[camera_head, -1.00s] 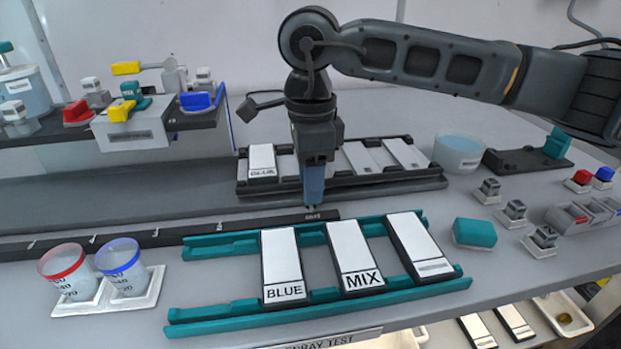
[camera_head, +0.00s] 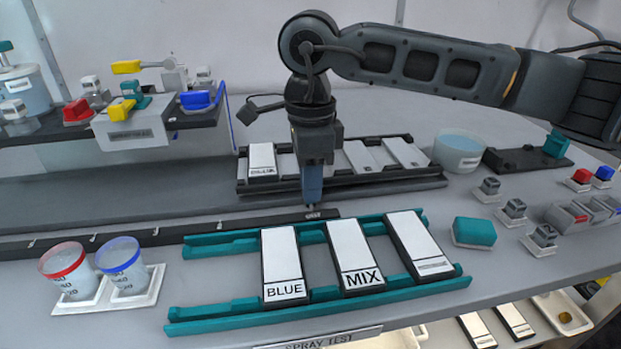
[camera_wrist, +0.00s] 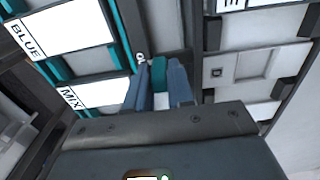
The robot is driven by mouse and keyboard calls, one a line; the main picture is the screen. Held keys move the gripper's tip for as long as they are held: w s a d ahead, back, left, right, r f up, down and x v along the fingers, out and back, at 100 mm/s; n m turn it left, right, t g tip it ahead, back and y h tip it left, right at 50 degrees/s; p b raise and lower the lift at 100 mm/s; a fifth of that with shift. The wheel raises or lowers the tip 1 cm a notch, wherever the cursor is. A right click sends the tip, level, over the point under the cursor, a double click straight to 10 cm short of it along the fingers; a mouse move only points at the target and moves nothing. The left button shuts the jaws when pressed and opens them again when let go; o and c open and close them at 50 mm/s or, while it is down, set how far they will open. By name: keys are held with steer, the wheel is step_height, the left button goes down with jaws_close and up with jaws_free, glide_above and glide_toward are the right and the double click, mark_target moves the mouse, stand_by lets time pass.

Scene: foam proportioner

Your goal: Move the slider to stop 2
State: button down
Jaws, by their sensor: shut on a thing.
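The dark slider rail (camera_head: 160,236) runs along the bench from the left edge to just below my gripper, with several small light marks along it. My gripper (camera_head: 312,202) points down at the rail's right end. In the wrist view, my gripper (camera_wrist: 160,88) is shut on a teal piece, the slider (camera_wrist: 160,70), held between its two blue-grey fingers. In the head view the fingers hide the slider. A small light label (camera_head: 314,214) shows at the rail end. I cannot read the stop numbers.
A teal rack (camera_head: 205,318) with white panels, two marked BLUE and MIX, stands close in front of the rail. A dark rack (camera_head: 430,180) of panels stands behind my gripper. Two cups (camera_head: 121,262) sit front left. The bench behind the rail's left part is clear.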

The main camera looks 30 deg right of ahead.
steer(key=shift+a, duration=0.1)
steer(key=w+a+b, duration=0.1)
steer(key=a, duration=0.3)
steer(key=w+a, duration=0.2)
steer(key=a, duration=0.3)
steer(key=w+a+b, duration=0.1)
steer(key=a, duration=0.4)
steer(key=shift+w+b, duration=0.35)
steer(key=shift+w, duration=0.05)
steer(key=c, duration=1)
jaws_free()
steer(key=shift+c, duration=0.2)
step_height(320, 180, up, 8)
steer(key=shift+s+f, duration=0.1)
steer(key=shift+s, duration=0.05)
